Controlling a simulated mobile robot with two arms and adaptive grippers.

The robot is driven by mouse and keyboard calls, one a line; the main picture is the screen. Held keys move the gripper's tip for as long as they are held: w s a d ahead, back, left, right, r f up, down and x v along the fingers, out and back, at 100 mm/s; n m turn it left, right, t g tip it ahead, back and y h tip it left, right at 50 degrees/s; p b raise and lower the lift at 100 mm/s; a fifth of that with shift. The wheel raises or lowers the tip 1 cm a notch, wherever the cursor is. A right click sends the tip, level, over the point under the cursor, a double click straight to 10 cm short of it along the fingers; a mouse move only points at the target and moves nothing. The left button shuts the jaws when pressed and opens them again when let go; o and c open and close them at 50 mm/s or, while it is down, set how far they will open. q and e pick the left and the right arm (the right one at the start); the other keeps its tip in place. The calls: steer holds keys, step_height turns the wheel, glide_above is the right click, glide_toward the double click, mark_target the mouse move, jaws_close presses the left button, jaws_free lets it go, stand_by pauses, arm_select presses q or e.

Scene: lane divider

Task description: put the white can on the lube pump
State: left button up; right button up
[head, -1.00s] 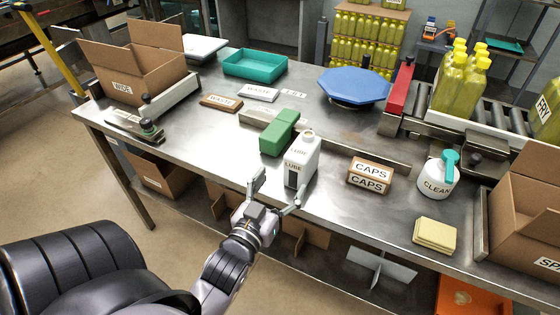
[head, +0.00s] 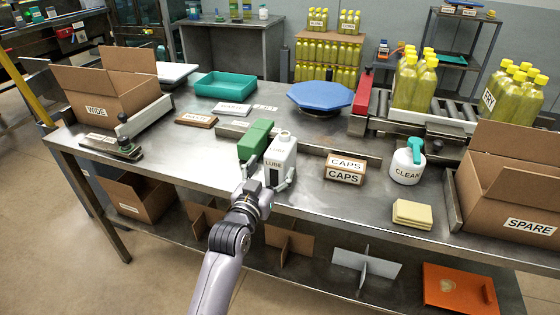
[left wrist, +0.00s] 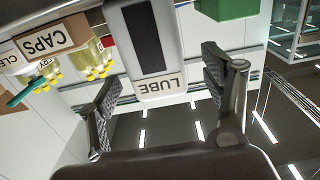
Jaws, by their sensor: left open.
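A white can (head: 281,153) with a LUBE label stands upright near the front edge of the bench. In the left wrist view, the can (left wrist: 152,45) shows upside down, with a dark stripe above its label. My left gripper (head: 265,177) is open at the can's front, one finger toward each side. In the wrist view, the fingers (left wrist: 160,78) stand apart with the can between and beyond them; I cannot tell whether they touch it. A green block (head: 255,139) stands directly left of the can. I cannot tell which thing is the lube pump. My right gripper is out of view.
A CAPS box (head: 345,168) and a CLEAN spray bottle (head: 407,166) stand to the right, with yellow sponges (head: 412,213) in front. A low metal rail (head: 330,150) runs behind the can.

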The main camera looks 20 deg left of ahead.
arm_select(q)
steer(key=shift+w+d, duration=0.15)
steer(key=shift+w, duration=1.6)
steer(key=shift+w+d, duration=0.15)
steer(key=shift+w, duration=1.6)
steer(key=c, duration=1.6)
steer(key=shift+r, duration=0.1)
jaws_close()
steer(key=shift+r, duration=0.1)
